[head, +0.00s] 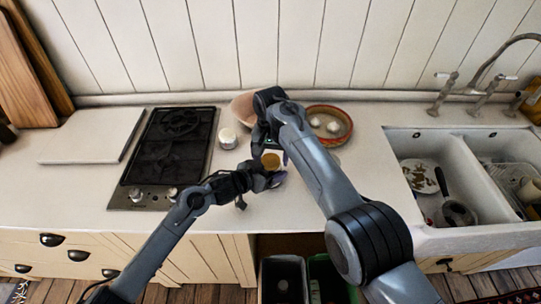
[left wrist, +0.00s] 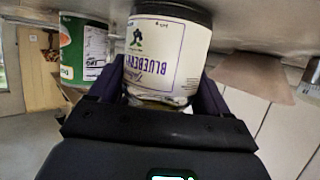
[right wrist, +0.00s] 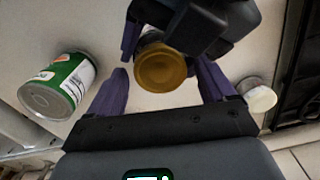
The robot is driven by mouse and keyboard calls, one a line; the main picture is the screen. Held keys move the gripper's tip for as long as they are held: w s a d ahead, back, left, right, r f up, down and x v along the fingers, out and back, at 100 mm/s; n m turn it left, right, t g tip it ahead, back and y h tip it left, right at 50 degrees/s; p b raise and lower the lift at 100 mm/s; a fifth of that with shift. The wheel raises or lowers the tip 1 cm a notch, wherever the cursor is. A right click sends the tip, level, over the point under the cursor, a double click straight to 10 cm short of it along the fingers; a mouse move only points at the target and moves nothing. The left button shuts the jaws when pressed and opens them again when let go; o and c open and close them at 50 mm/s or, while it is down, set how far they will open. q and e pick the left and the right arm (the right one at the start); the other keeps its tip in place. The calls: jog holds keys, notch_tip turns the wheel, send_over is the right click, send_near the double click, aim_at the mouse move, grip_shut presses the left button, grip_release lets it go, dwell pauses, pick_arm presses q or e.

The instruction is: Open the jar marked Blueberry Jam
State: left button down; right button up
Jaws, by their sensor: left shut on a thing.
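The jar marked Blueberry (left wrist: 165,52) has a pale label, which appears upside down in the left wrist view, and a gold lid (right wrist: 160,68). The lid also shows in the head view (head: 271,161). My left gripper (left wrist: 165,98) is shut on the jar's body, with a purple finger on each side. My right gripper (right wrist: 160,82) is above the jar and open, its purple fingers on either side of the lid with gaps visible. In the head view my right arm hides part of the counter around the jar.
A small white-lidded jar (head: 228,138) stands by the hob (head: 172,150). Behind are a pinkish bowl (head: 243,106) and a red-rimmed bowl (head: 347,137) with white items. The sink (head: 400,146) is at right.

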jog(key=shift+r, duration=0.15)
jog(key=shift+r, duration=2.15)
jog(key=shift+c, duration=0.3)
notch_tip(320, 180, up, 2)
jog(key=m, duration=0.4)
jog(key=shift+r+m, duration=0.2)
jog(key=shift+m, duration=0.1)
jog(key=shift+r+m, duration=0.25)
jog(key=shift+m, duration=0.65)
jog(key=shift+f, duration=3.75)
jog(key=shift+c, duration=0.3)
